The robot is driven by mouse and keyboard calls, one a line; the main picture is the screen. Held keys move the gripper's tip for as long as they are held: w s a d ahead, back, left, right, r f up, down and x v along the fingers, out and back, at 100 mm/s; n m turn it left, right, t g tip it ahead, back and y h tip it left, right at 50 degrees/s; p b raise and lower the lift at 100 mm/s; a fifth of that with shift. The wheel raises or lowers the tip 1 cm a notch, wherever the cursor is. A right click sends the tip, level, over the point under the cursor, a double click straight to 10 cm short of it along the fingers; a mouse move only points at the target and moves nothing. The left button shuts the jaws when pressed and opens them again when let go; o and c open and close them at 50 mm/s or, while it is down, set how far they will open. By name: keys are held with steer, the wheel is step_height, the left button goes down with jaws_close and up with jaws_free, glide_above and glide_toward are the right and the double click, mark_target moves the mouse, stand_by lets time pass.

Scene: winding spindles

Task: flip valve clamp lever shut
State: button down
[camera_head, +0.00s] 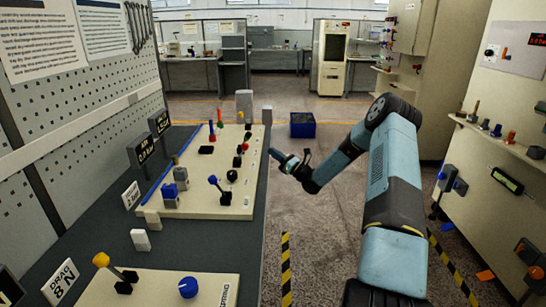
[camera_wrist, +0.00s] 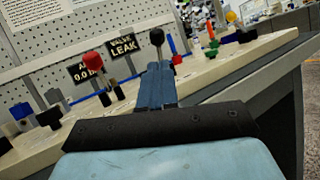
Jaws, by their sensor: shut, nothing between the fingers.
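The panel board (camera_head: 200,205) lies on the bench at left in the head view and carries several small levers and knobs. A lever with a dark ball (camera_wrist: 157,37) stands upright just beyond my fingertips in the wrist view. A red-topped lever (camera_wrist: 92,60) stands to its left between dark blocks. The black "VALVE LEAK" sign (camera_wrist: 123,47) is behind them. I cannot tell for sure which lever is the valve clamp's. My gripper (camera_head: 280,157) is shut and empty, off the board's right edge; its closed fingers (camera_wrist: 156,82) hide the dark-balled lever's base.
A blue-balled lever (camera_head: 213,180) and blue block (camera_head: 180,175) stand on the near part of the board. A nearer board has a yellow-knobbed lever (camera_head: 102,260) and blue knob (camera_head: 188,287). A pegboard wall (camera_head: 100,110) rises at left. The aisle floor (camera_head: 310,220) is open.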

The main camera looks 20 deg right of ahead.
mark_target(248, 135)
steer(key=x, duration=1)
